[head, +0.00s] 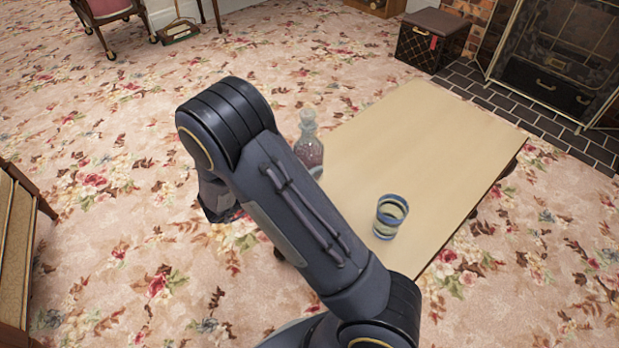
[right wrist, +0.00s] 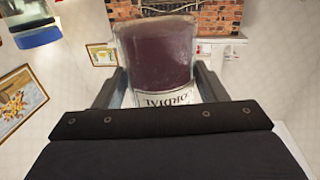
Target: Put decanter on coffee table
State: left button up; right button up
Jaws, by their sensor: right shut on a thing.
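The glass decanter (head: 309,150) holds dark reddish liquid and stands upright with its stopper on top, at the left edge of the tan coffee table (head: 420,135) in the head view. My right arm hides its lower part, so I cannot tell whether it touches the tabletop. In the right wrist view my right gripper (right wrist: 158,80) is shut on the decanter (right wrist: 155,50), a finger on each side. Its white "CORDIAL" label appears upside down there. In the head view this gripper is hidden behind my arm. My left gripper is not in view.
A blue-banded glass (head: 391,216) stands near the table's right front edge; a blue-banded object (right wrist: 35,30) also shows in the right wrist view. The table's middle and far end are clear. A dark box (head: 431,38) and the fireplace screen (head: 560,50) are beyond.

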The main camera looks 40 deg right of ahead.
aim_at(308, 165)
jog(key=d+f, duration=0.1)
jog(key=w+d+f+b, duration=0.1)
jog(key=f, duration=0.1)
jog(key=shift+d+f, duration=0.15)
jog(key=shift+d, duration=0.15)
jog(key=shift+d+f+b, duration=0.15)
jog(key=shift+f+b, duration=0.65)
jog(key=shift+f, duration=0.85)
jog(key=shift+f, duration=0.2)
jog(key=o, duration=1.5)
